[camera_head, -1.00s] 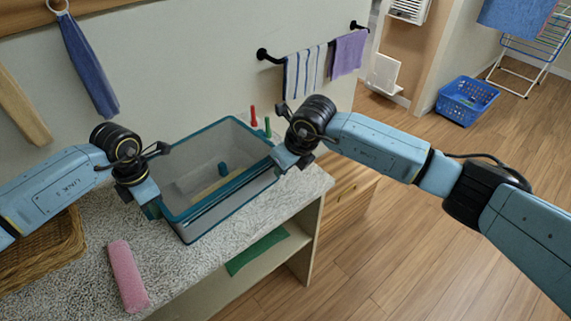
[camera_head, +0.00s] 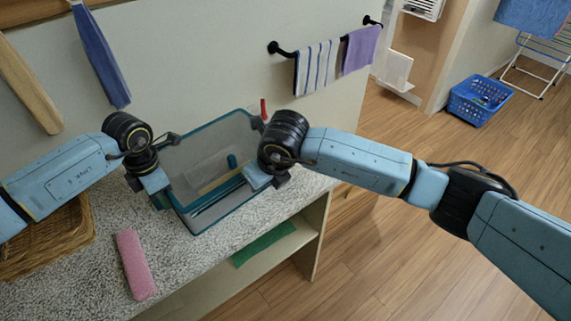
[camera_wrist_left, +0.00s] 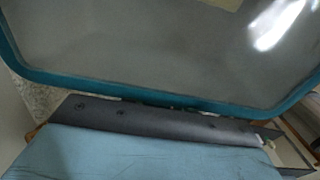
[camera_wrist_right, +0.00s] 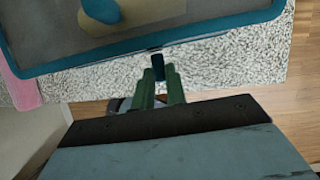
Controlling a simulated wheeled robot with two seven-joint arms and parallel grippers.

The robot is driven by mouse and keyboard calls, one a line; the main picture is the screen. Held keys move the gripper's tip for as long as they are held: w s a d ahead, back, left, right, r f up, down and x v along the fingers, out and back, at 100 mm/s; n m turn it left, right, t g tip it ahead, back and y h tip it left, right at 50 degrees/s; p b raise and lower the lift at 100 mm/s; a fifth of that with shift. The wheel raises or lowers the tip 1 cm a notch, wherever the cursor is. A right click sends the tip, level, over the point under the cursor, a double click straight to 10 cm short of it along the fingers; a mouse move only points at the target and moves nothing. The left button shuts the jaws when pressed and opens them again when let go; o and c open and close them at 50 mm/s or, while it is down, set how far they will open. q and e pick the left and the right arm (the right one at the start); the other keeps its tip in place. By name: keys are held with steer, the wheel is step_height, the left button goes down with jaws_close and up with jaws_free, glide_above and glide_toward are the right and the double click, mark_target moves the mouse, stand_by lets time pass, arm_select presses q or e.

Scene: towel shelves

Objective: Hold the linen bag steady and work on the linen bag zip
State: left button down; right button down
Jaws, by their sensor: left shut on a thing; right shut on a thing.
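The linen bag (camera_head: 205,152) is a see-through grey case with teal edging on the counter, with things inside. My left gripper (camera_head: 160,200) is shut on its left edge. The bag's teal edge (camera_wrist_left: 180,101) crosses the left wrist view, where the fingertips are hidden. My right gripper (camera_head: 252,184) is at the bag's front side, right of its middle.
A wicker basket (camera_head: 45,240) and a pink rolled towel (camera_head: 135,264) lie on the speckled counter (camera_head: 195,262), left of the bag. A red-topped item (camera_head: 263,108) stands behind it. Towels hang on the wall rail (camera_head: 285,51). A green cloth (camera_head: 264,243) lies on the shelf below.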

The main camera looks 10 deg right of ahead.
steer(key=s+a, duration=0.9)
steer(key=a, duration=0.4)
steer(key=shift+s+a, duration=0.1)
steer(key=c, duration=1.6)
jaws_free()
steer(key=shift+o, duration=1)
arm_select(q)
steer(key=shift+r, duration=0.1)
arm_select(e)
steer(key=v, duration=1.2)
